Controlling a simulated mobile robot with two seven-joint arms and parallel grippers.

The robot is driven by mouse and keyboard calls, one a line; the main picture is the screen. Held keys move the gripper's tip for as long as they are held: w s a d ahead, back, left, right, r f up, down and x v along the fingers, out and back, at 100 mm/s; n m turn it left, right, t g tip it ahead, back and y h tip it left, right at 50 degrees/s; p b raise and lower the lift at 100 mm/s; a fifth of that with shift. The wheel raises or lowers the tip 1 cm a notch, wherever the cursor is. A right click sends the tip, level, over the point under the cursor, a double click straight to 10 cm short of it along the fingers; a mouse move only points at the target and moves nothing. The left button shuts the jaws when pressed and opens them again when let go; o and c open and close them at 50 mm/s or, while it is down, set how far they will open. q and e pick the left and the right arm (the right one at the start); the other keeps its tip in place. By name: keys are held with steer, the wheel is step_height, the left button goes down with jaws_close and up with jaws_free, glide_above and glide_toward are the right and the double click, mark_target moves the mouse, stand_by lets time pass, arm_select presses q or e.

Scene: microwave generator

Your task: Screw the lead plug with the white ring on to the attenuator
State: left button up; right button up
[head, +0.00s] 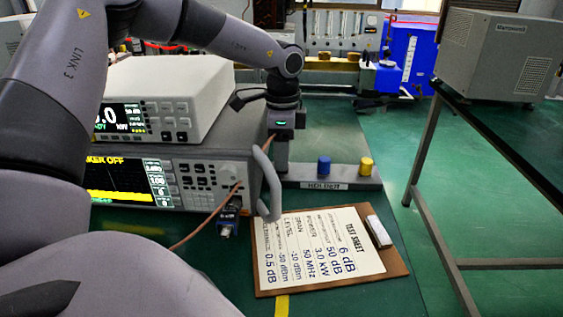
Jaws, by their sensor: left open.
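My left gripper (282,152) points down at the left end of a grey rack (345,184), just right of the instruments. Its jaws are open, but the gap between the fingers is hard to see. A blue-capped piece (324,166) and a yellow-capped piece (366,167) stand upright on the rack. I cannot make out a white ring or its plug; the gripper covers that end of the rack. A small blue and metal fitting (229,214), possibly the attenuator, sits low at the front instrument's right side. A copper-coloured lead (196,236) runs beside it. My right gripper is not in view.
A display instrument (181,191) with a grey handle (268,188) stands under a white meter (178,88). A clipboard (394,263) with a test sheet lies in front of the rack. A grey box (490,57) is on a stand at right. Green bench surface is clear around the clipboard.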

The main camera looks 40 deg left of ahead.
arm_select(q)
steer(key=shift+b, duration=0.35)
stand_by(0.3)
jaws_close()
steer(key=shift+r, duration=0.1)
steer(key=shift+r+p, duration=1.35)
steer(key=shift+r, duration=1.55)
